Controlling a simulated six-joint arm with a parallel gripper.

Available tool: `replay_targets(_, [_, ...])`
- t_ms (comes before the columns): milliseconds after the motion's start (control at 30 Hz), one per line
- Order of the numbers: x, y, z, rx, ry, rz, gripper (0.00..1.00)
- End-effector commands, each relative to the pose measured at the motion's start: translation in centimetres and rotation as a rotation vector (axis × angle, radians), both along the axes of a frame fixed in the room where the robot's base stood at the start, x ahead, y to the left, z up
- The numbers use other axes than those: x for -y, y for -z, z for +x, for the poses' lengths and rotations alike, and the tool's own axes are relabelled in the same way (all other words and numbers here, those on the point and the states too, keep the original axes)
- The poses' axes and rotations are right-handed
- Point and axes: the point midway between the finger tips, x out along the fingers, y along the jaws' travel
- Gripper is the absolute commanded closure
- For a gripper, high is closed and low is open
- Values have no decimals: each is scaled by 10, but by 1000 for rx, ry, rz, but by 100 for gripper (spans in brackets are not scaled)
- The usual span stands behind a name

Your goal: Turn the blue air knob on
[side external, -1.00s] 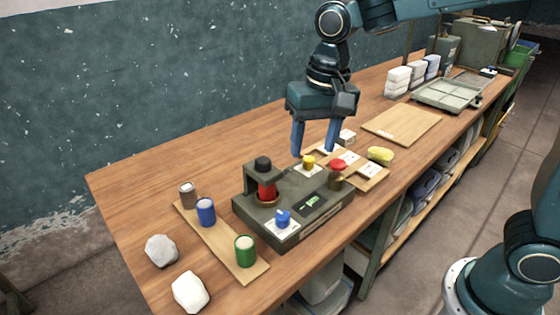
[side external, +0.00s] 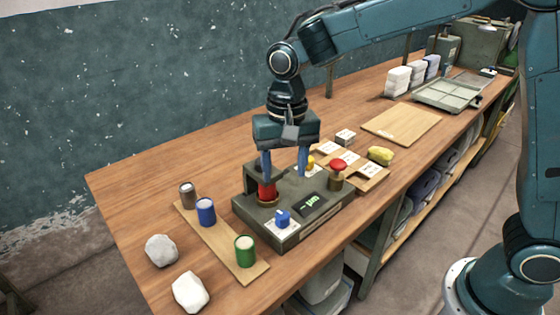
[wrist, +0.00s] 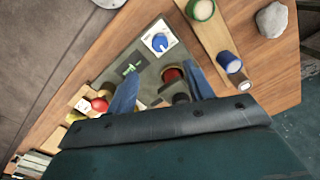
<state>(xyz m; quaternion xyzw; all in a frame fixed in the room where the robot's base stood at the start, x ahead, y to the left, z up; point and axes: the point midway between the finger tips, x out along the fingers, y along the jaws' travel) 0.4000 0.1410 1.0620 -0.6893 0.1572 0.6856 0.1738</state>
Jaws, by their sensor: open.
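The blue air knob (side external: 283,217) sits on a white dial plate at the front corner of the dark green control box (side external: 325,217). In the wrist view the blue knob (wrist: 160,42) shows on its white plate, beyond the fingertips. My gripper (side external: 284,176) is open, fingers pointing down, over the back part of the box near the red cylinder (side external: 267,191). In the wrist view its two blue fingers (wrist: 162,88) are spread apart with the red cylinder showing between them. The fingers do not touch the blue knob. The yellow knob is partly hidden behind a finger.
A red mushroom button (side external: 338,164) stands at the box's right end. A wooden strip with brown, blue (side external: 206,211) and green (side external: 245,250) cans lies to the left, with two pale rocks (side external: 190,291) nearby. A yellow lump (side external: 381,155) and cards lie to the right.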

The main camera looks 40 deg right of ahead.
Motion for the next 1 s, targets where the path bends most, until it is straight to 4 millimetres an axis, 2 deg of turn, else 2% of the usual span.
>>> replay_targets(600, [-2,91,0,-4,0,-1,48])
replay_targets(800, [-2,110,1,-1,0,0,48])
replay_targets(1000, [-2,118,1,-1,0,0,48])
